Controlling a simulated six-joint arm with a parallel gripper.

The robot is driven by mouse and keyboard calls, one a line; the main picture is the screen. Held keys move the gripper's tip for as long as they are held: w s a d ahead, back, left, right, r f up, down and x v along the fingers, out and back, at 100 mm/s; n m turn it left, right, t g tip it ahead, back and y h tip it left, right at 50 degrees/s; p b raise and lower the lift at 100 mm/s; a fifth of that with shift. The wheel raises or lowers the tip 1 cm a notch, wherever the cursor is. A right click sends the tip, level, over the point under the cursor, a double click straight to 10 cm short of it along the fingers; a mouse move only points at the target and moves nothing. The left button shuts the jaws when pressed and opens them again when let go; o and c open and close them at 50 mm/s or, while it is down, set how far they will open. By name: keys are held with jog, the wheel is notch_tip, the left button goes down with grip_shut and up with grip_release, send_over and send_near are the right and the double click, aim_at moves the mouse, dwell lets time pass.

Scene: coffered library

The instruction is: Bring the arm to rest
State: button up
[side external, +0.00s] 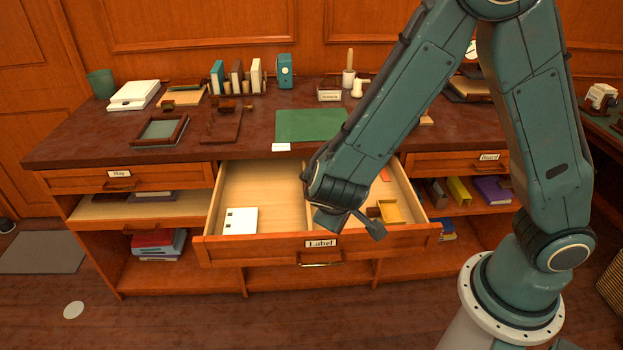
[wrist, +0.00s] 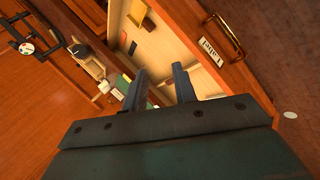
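My gripper (wrist: 160,78) shows in the wrist view with its two fingers apart and nothing visible between them. In the side view my arm bends down over the front of the open drawer (side external: 273,248) marked "Label". The gripper end (side external: 350,220) hangs near the drawer's front board. Its fingertips are hard to make out there, and I cannot tell whether it touches the board. The wrist view is tilted and also shows the drawer's front (wrist: 228,68) with its label and handle.
The drawer holds a white block (side external: 240,221) at left and a yellow tray (side external: 390,212) at right. On the desk are a green mat (side external: 310,125), a dark frame (side external: 160,131), books (side external: 236,78) and a white stack (side external: 134,95). Open floor lies in front.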

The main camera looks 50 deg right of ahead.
jog(key=s+d+r+t+y, duration=0.1)
jog(key=s+d+r+y, duration=0.1)
jog(key=s+r+y, duration=0.2)
jog(key=s+d+r+m+t+y, duration=0.1)
jog(key=s+d+r+t+y, duration=0.1)
jog(key=s+r, duration=0.8)
notch_tip(320, 180, up, 5)
jog(key=shift+s+r+y, duration=0.2)
jog(key=shift+y, duration=0.7)
